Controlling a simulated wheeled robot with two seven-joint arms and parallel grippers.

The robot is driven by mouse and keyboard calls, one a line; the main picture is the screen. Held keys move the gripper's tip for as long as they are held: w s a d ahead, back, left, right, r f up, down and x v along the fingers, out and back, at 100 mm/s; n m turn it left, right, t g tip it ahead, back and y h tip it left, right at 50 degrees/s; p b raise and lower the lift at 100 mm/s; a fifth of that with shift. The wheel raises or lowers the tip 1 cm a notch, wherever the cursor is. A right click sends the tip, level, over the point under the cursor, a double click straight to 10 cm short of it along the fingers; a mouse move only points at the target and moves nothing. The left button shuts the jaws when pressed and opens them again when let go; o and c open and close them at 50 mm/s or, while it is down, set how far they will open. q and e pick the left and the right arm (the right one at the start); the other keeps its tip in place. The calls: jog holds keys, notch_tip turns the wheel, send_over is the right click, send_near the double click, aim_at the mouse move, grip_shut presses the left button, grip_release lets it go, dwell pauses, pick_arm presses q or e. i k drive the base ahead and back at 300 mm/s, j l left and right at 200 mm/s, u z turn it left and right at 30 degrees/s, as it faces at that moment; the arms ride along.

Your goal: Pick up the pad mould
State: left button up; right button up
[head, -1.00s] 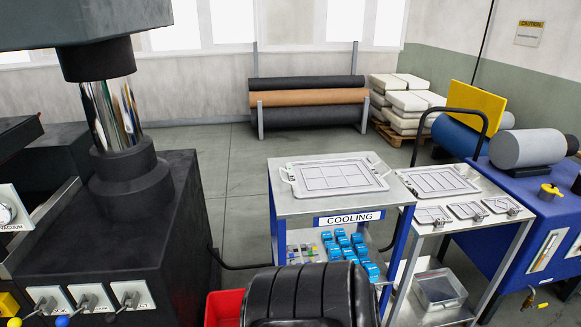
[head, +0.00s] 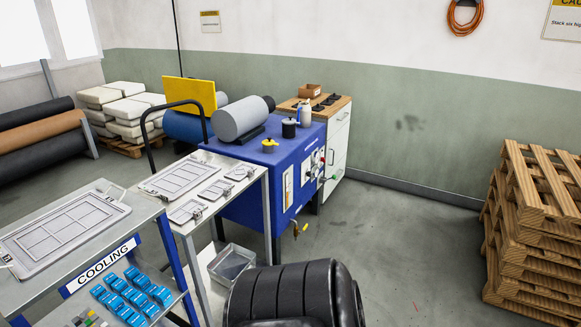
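A large grey flat mould (head: 62,232) with a grid of rectangular cells lies on the top of the cart labelled COOLING (head: 140,208) at the left. A smaller grey gridded mould (head: 178,178) lies on the steel table (head: 214,212) to its right. Three small grey moulds (head: 187,211), (head: 216,190), (head: 240,172) lie in a row along that table's near right side. I cannot tell from any label which of these is the pad mould. Neither of my grippers shows in the head view.
Blue blocks (head: 130,296) fill part of the cart's lower shelf, and a clear bin (head: 232,262) sits under the steel table. A blue machine (head: 265,185) stands behind the table. Wooden pallets (head: 530,225) are stacked at right.

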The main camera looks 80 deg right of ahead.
aim_at(238, 173)
jog(key=z, duration=2.4)
